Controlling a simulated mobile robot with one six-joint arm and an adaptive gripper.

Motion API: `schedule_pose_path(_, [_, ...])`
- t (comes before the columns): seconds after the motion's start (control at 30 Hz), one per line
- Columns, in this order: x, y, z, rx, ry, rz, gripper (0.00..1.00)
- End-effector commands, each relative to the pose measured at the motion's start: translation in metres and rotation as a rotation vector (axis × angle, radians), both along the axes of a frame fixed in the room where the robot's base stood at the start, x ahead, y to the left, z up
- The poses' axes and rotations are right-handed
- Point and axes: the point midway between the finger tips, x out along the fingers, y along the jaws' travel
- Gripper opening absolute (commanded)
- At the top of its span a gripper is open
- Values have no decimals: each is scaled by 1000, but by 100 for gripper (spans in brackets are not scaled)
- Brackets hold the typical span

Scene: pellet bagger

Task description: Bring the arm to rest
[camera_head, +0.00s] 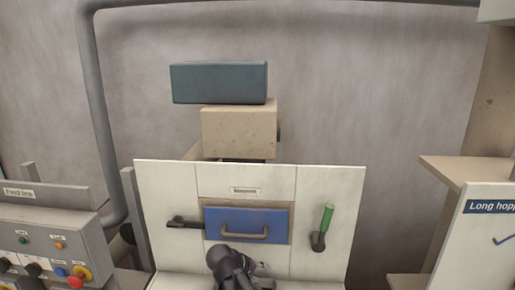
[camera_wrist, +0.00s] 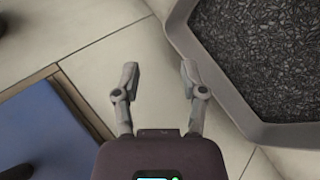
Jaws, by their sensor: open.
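My gripper (camera_wrist: 157,78) is open and empty in the wrist view, its two grey fingers spread apart above pale panels. In the head view my dark arm (camera_head: 232,268) shows at the bottom centre, in front of the white machine; the fingers cannot be made out there. No object is between the fingers.
The white machine (camera_head: 164,185) has a blue drawer front (camera_head: 225,221) with a handle, a green-handled lever (camera_head: 326,218) and a dark latch (camera_head: 184,223). A control panel (camera_head: 45,240) stands left, a shelf (camera_head: 470,168) right. A grey-rimmed bin (camera_wrist: 215,87) of dark pellets is beside my gripper.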

Motion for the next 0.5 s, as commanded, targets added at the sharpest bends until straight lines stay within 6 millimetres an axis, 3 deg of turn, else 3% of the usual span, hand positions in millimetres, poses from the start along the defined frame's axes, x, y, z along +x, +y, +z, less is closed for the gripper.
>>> schedule_pose_path(0.1, [-11,-33,-11,81,43,-68,54])
schedule_pose_path(0.5, [-52,-107,-40,368,160,-270,54])
